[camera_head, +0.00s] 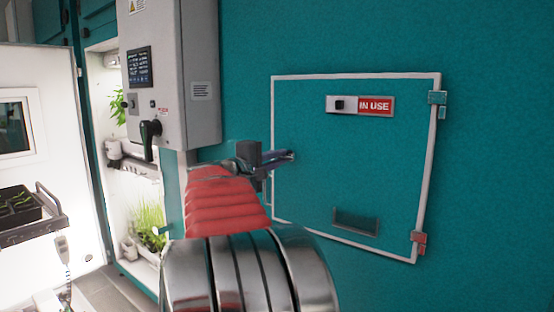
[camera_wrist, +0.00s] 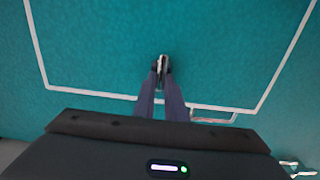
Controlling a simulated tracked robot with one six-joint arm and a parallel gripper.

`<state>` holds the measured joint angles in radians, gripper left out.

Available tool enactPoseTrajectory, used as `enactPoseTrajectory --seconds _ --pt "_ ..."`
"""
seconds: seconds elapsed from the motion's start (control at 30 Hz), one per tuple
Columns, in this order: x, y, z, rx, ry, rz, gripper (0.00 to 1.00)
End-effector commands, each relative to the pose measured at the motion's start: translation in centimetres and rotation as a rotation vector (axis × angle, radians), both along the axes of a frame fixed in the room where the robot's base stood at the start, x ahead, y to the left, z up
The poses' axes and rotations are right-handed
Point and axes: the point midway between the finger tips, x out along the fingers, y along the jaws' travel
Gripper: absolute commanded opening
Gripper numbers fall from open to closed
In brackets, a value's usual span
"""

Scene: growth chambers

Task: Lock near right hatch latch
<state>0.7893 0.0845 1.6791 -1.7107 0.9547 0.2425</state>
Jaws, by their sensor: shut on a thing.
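The hatch (camera_head: 350,150) is a teal square panel with a white border, flush with the teal wall, and it looks closed. In the wrist view, the hatch (camera_wrist: 100,55) fills most of the picture. My gripper (camera_head: 290,156) reaches the hatch's left edge. In the wrist view, my gripper (camera_wrist: 162,70) has its fingertips together over the panel, just inside the border. They are shut on a small latch part (camera_wrist: 163,59), which the fingers mostly hide. I cannot tell the latch's angle.
An "IN USE" slider sign (camera_head: 361,105) and a recessed slot (camera_head: 356,221) are on the hatch. Hinges (camera_head: 437,98) are at its right edge. A grey control box (camera_head: 168,75) with a black handle juts out at left. An open chamber with plants (camera_head: 150,222) and a tray trolley (camera_head: 30,232) are farther left.

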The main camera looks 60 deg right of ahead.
Motion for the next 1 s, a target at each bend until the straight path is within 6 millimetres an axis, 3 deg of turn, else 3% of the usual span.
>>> enactPoseTrajectory --seconds 0.47,0.5,0.73,1.0 --pt "0.42 0.01 -0.29 0.007 0.023 0.01 0.0" --pt "0.42 0.01 -0.29 0.007 0.023 0.01 0.12" --pt "0.22 -0.01 -0.21 0.005 0.021 0.005 0.28" --pt "0.11 0.03 -0.12 0.004 0.02 0.003 0.3"
